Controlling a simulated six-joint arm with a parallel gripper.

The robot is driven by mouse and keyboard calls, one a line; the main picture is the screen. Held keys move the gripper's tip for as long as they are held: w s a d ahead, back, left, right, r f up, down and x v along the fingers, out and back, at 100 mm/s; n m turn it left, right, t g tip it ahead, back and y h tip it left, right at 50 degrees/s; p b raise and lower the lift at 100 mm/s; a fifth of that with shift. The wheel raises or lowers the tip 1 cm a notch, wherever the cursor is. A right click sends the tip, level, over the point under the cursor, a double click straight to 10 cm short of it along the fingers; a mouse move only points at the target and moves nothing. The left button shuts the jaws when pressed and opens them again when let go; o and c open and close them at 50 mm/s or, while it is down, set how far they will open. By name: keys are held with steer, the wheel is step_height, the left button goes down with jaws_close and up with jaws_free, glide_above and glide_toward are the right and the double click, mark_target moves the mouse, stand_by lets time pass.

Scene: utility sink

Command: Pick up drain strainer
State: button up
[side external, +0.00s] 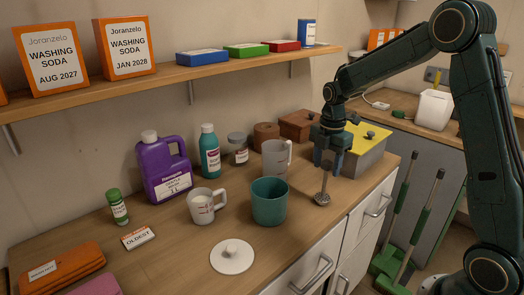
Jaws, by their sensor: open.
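The drain strainer (322,198) is a small grey metal disc with a thin upright stem. It appears to rest on the wooden counter, near the front edge and right of the teal cup. My gripper (329,167) points down right above it, with its fingers open. The top of the stem reaches up to the fingertips. I cannot tell whether it stands between them or touches either one.
A teal cup (269,202) and a grey measuring jug (276,158) stand left of my gripper. A grey box with a yellow top (362,140) is close behind it. A white knobbed disc (232,257) lies front left. The shelf (180,74) overhangs the back.

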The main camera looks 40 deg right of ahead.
jaws_close()
steer(key=shift+r, duration=0.1)
stand_by(0.3)
step_height(320, 180, up, 20)
stand_by(0.8)
stand_by(0.4)
